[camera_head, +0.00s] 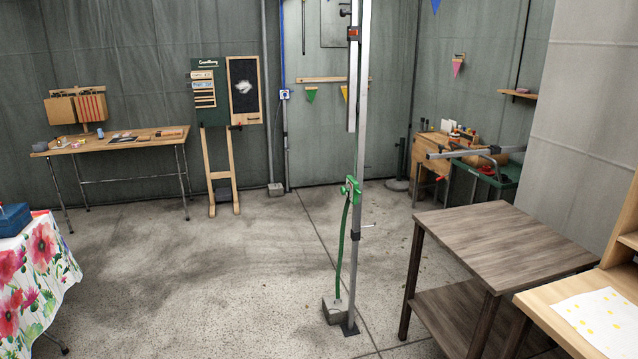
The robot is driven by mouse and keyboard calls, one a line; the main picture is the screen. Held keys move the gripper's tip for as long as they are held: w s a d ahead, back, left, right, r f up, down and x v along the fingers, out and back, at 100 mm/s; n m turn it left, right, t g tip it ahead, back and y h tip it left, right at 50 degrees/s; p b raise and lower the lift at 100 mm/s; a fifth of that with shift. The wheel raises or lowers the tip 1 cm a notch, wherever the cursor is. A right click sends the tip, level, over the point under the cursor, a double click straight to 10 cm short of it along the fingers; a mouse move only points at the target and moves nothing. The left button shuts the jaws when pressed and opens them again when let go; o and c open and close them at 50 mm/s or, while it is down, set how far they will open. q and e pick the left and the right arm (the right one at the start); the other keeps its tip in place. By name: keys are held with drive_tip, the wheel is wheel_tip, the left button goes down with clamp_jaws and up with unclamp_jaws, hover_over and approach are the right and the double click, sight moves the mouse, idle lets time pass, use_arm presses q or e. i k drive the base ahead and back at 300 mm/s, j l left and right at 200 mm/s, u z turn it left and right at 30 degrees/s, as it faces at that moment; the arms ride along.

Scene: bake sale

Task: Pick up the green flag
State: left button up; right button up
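A small green triangular flag (311,95) hangs point down from a wooden strip (318,79) on the far grey wall. A yellow flag (344,93) hangs beside it, partly behind a metal pole. A pink flag (457,66) is on the wall to the right, and a blue flag (436,5) is cut off by the top edge. Neither of my grippers is in view.
A metal pole (357,255) with a green fitting and green hose stands mid-floor. Grey-brown table (500,237) and light wood surface (570,310) fill the right front. A flowered tablecloth (40,265) is at left; a workbench (115,145) stands behind. The left-centre floor is clear.

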sight(311, 90)
drive_tip(key=i+j+u, duration=0.25)
drive_tip(key=i, duration=0.45)
drive_tip(key=i+u, duration=0.25)
drive_tip(key=i, duration=0.45)
drive_tip(key=i+u, duration=0.1)
drive_tip(key=i, duration=0.6)
drive_tip(key=i+l+u, duration=0.15)
drive_tip(key=i, duration=0.55)
drive_tip(key=i+j, duration=0.1)
drive_tip(key=i, duration=1.35)
drive_tip(key=i+z, duration=0.3)
drive_tip(key=i, duration=0.4)
drive_tip(key=i+j+z, duration=0.1)
drive_tip(key=i+z, duration=0.25)
drive_tip(key=i, duration=0.4)
drive_tip(key=i+l+z, duration=0.25)
drive_tip(key=i, duration=0.25)
drive_tip(key=i+z, duration=0.2)
drive_tip(key=i, duration=0.3)
drive_tip(key=i+l, duration=0.25)
drive_tip(key=l, duration=0.15)
drive_tip(key=i+l+z, duration=0.1)
drive_tip(key=i+l, duration=0.15)
drive_tip(key=l, duration=0.2)
drive_tip(key=i+l, duration=0.25)
drive_tip(key=l, duration=0.15)
drive_tip(key=i+l, duration=0.1)
drive_tip(key=l, duration=0.3)
